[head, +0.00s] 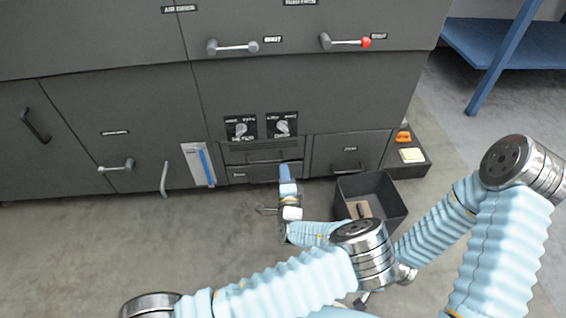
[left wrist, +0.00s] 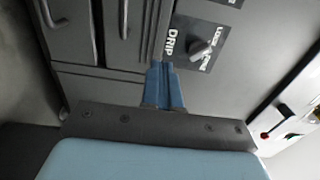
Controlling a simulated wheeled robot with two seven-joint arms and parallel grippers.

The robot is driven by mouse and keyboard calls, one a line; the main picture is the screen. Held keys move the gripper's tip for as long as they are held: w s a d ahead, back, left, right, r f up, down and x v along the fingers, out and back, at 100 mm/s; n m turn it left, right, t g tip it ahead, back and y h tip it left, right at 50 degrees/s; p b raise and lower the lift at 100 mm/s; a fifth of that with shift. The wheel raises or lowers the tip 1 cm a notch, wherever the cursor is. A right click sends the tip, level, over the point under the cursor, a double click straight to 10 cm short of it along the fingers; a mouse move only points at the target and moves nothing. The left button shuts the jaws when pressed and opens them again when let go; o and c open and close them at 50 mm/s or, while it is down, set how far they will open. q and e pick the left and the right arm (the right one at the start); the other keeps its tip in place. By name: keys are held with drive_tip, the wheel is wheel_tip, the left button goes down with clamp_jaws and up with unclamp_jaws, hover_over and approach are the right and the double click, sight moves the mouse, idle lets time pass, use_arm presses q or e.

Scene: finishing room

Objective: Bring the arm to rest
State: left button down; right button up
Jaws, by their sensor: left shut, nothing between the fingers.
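My left gripper (head: 287,170) is in front of the low drawers of the dark grey cabinet (head: 300,90), below two knobs. Its blue fingers are shut together with nothing between them. In the left wrist view the shut fingers (left wrist: 162,75) point at the cabinet front, near a knob (left wrist: 198,48) on a panel labelled DRIP. I cannot tell whether they touch it. My right arm (head: 440,222) comes in from the right and runs down behind my left arm. Its gripper end is mostly hidden there, so its jaws cannot be made out.
A dark open bin (head: 385,188) with a small brown thing inside stands on the floor right of my left gripper. A low dark tray (head: 418,168) holds an orange and a pale yellow item. Bar handles (head: 232,47) stick out from the cabinet. Floor at left is clear.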

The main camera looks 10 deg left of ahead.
use_arm(q)
drive_tip(key=s+a+f+n+g+p, duration=0.2)
drive_tip(key=s+a+f+n+g, duration=0.25)
drive_tip(key=s+f, duration=0.2)
drive_tip(key=s+a+f+n+g+p, duration=0.1)
drive_tip(key=s+a+f+n+g, duration=0.2)
drive_tip(key=s+a+f+g, duration=0.25)
drive_tip(key=s+d+r+n+g+h+p, duration=0.1)
drive_tip(key=s+d+r+n+g+h, duration=0.2)
drive_tip(key=s, duration=0.4)
drive_tip(key=s+d+r+n+g+h+p, duration=0.2)
drive_tip(key=s+d+r+n+h, duration=0.3)
drive_tip(key=s, duration=0.3)
drive_tip(key=shift+s+d+r+n+g+h, duration=0.15)
drive_tip(key=shift+s+d+n+g+h, duration=0.15)
drive_tip(key=shift+n+g+h, duration=0.4)
